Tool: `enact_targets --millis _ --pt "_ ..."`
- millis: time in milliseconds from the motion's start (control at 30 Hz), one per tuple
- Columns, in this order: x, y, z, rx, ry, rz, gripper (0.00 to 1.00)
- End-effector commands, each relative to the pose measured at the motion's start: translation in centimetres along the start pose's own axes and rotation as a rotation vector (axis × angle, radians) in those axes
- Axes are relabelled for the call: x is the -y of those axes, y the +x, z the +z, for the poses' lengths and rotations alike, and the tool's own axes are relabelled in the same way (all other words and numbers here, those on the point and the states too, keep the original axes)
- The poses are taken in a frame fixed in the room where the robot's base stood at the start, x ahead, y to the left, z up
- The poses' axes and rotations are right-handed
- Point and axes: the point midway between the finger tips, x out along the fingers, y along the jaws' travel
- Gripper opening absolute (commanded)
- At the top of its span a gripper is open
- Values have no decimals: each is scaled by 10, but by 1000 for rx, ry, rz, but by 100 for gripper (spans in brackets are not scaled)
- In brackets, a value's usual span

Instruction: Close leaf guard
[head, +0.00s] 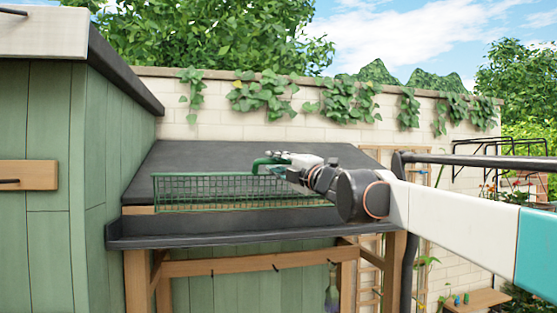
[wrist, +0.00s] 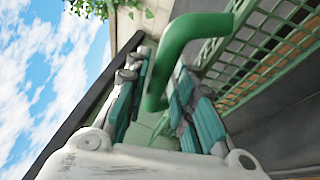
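The leaf guard is a green wire mesh panel (head: 205,191) standing raised along the front of the dark sloped roof, above the gutter (head: 190,237). A curved green handle (head: 262,161) is joined to its upper part. My gripper (head: 275,163) reaches in from the right at the handle. In the wrist view the handle (wrist: 190,30) runs between the two teal-padded fingers (wrist: 162,85), which sit close on both sides of it and look shut on it. The mesh (wrist: 268,45) shows to the right there. The right end of the guard is partly hidden by my gripper and arm.
A green shed wall (head: 45,110) with a dark roof edge stands at the left. A pale brick wall (head: 230,120) with ivy runs behind. Wooden posts (head: 138,280) hold the small roof. The air above the roof is clear.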

Motion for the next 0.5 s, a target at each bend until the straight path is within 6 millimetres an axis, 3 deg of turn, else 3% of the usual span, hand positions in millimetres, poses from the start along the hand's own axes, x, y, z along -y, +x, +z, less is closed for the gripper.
enact_targets --millis 300,400,500 --pt "0 3 0 0 0 0 23" --pt "0 3 0 0 0 0 3" --pt "0 3 0 0 -1 0 0"
